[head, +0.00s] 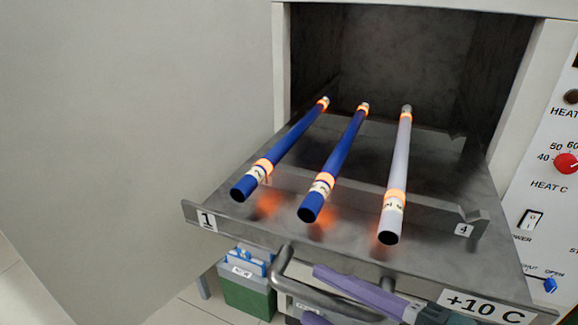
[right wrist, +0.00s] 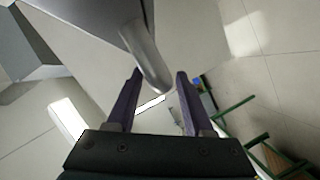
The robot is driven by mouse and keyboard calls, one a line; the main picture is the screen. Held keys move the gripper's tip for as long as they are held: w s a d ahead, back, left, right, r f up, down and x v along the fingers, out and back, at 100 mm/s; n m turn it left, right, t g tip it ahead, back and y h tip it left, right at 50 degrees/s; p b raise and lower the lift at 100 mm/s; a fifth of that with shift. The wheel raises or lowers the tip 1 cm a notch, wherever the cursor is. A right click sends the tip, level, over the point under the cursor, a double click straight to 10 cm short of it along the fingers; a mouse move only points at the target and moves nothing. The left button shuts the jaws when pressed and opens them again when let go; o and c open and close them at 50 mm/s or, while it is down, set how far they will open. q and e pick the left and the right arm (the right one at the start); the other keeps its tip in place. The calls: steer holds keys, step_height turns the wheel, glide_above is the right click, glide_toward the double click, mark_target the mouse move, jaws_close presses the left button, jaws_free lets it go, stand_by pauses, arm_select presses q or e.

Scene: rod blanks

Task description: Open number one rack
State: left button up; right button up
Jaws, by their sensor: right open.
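The metal rack (head: 265,232) sticks out from the open mouth of the heater. A "1" label (head: 207,221) is on its left front and a "4" label (head: 464,230) on its right. Two blue rods (head: 290,148) (head: 338,157) and a pale rod (head: 399,160) lie across it, with glowing orange bands. My right gripper (head: 312,294) is open, its purple fingers at the rack's bent handle (head: 284,268). In the right wrist view the handle (right wrist: 146,52) reaches between the open fingertips (right wrist: 159,75). Contact cannot be told. My left gripper is out of view.
The heater's control panel (head: 540,195) with a red knob (head: 567,163) stands at right. A "+10 C" plate (head: 484,306) is at the lower right. A green box (head: 247,298) with blue items is below the rack.

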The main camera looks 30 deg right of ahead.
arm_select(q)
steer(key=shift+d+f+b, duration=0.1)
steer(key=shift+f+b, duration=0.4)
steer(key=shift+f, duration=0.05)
arm_select(e)
steer(key=v, duration=0.8)
steer(key=shift+s+d+r, duration=0.1)
steer(key=shift+s, duration=0.05)
